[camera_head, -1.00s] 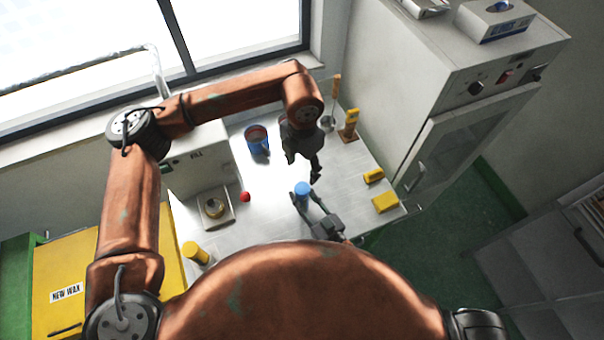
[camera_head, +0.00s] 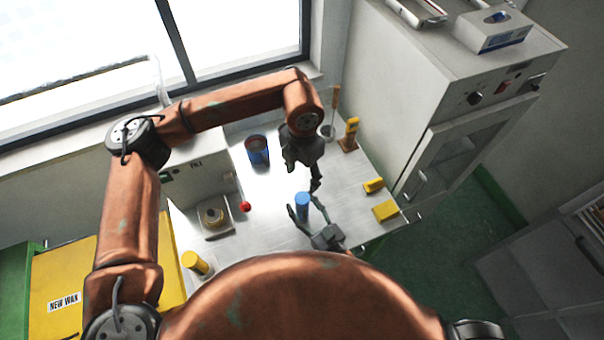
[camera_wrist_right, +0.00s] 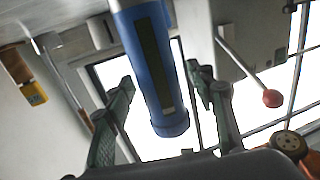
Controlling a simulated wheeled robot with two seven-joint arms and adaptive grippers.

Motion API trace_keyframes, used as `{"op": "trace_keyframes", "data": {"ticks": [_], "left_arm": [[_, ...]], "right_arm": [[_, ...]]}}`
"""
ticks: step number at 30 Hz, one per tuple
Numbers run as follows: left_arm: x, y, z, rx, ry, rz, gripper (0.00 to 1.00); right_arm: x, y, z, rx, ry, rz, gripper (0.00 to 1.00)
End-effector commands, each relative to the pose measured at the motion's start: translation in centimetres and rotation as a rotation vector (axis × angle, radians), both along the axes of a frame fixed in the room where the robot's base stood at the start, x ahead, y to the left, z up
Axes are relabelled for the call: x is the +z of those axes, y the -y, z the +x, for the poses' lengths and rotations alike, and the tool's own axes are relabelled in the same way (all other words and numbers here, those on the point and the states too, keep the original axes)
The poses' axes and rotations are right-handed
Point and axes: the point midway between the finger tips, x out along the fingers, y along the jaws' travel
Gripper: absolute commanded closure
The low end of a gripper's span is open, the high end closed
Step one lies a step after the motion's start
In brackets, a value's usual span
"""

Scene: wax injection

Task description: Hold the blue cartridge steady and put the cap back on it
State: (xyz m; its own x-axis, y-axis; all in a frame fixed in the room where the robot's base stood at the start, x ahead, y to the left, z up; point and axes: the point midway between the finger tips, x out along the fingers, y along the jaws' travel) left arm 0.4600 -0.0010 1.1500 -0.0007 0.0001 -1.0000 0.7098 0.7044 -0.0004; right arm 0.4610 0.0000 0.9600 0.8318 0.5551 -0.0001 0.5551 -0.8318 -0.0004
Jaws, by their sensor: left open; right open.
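The blue cartridge (camera_head: 302,206) is near the front of the metal table. The right wrist view shows it as a blue cylinder (camera_wrist_right: 138,55) with a dark strip along its side and a banded end. My right gripper (camera_head: 307,207) is open, a finger on each side of the cartridge; in the wrist view gaps show beside it. My left gripper (camera_head: 315,185) points down just behind and right of the cartridge. It is open, and nothing is clearly visible in it. I cannot pick out a separate cap.
A dark-blue pot (camera_head: 257,150) stands behind on the table. Yellow blocks (camera_head: 385,210) lie at the right edge, and a yellow cylinder (camera_head: 195,263) is at front left. A machine with a red knob (camera_head: 245,207) is left. A tall grey cabinet (camera_head: 440,110) stands right.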

Motion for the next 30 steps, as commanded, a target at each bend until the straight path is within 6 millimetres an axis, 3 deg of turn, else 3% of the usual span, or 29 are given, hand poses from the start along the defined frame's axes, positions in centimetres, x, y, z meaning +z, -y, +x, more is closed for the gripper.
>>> {"op": "trace_keyframes", "data": {"ticks": [5, 18, 30], "left_arm": [[0.0, 0.0, 0.0, 0.0, 0.0, 0.0, 0.45], [0.0, 0.0, 0.0, 0.0, 0.0, 0.0, 0.45], [0.0, 0.0, 0.0, 0.0, 0.0, 0.0, 0.45]], "right_arm": [[-0.2, 1.1, -1.5, -0.001, -0.003, -0.002, 0.5], [-0.1, 5.7, -8.5, -0.001, -0.003, -0.003, 0.5], [0.0, 6.6, -9.9, 0.0, -0.001, -0.001, 0.5]]}}
